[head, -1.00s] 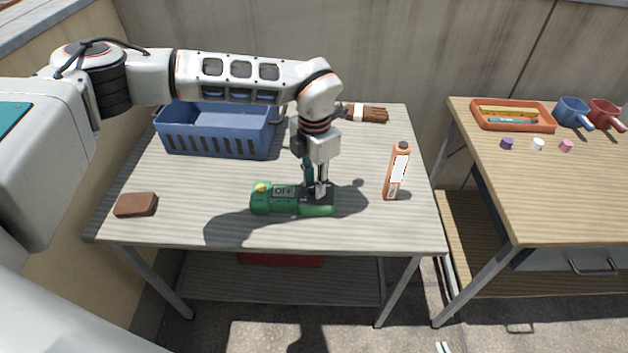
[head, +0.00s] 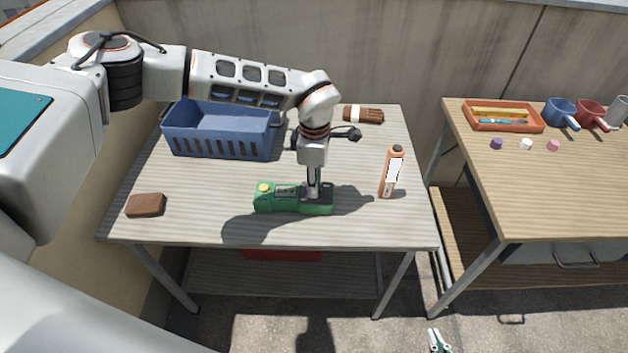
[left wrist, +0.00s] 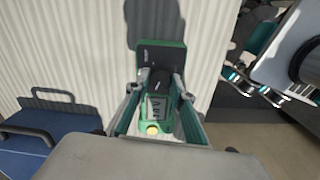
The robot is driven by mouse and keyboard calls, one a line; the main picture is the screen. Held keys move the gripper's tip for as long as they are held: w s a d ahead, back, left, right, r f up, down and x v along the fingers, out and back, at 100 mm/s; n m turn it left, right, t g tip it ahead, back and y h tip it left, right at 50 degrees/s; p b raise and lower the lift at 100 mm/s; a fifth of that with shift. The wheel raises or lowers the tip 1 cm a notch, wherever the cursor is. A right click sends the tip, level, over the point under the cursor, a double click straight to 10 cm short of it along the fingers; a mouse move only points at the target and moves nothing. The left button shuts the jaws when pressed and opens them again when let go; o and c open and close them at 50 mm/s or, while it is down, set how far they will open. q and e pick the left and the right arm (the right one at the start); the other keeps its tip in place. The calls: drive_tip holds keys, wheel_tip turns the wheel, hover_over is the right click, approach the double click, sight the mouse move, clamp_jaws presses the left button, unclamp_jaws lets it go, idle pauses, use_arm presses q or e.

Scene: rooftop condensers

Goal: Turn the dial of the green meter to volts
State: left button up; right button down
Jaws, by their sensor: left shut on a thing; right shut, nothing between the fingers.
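The green meter (head: 264,205) lies on the grey table near its front edge, with a yellow button at its left end. My left gripper (head: 314,197) points straight down on the meter's right half, shut on its dial. In the left wrist view the fingers (left wrist: 160,83) stand on both sides of the dial, which they largely hide. The meter's display (left wrist: 157,107) shows there with dark characters that look like digits and a letter, too small to read surely. My right gripper (head: 436,338) is shut and empty, low at the bottom edge, in front of the tables.
A blue basket (head: 220,140) stands behind the meter. A brown block (head: 146,205) lies left. A brown brush-like thing (head: 363,115) lies at the back. A wooden table (head: 560,200) stands right.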

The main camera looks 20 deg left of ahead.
use_arm(q)
drive_tip(key=shift+m, duration=0.6)
use_arm(e)
drive_tip(key=shift+w+r, duration=0.2)
drive_tip(key=shift+r, duration=0.4)
use_arm(q)
drive_tip(key=o, duration=1.1)
drive_tip(key=shift+d, duration=0.1)
use_arm(e)
drive_tip(key=shift+s+f, duration=0.1)
drive_tip(key=shift+f, duration=0.1)
use_arm(q)
wheel_tip(320, 180, up, 12)
drive_tip(key=shift+s, duration=0.1)
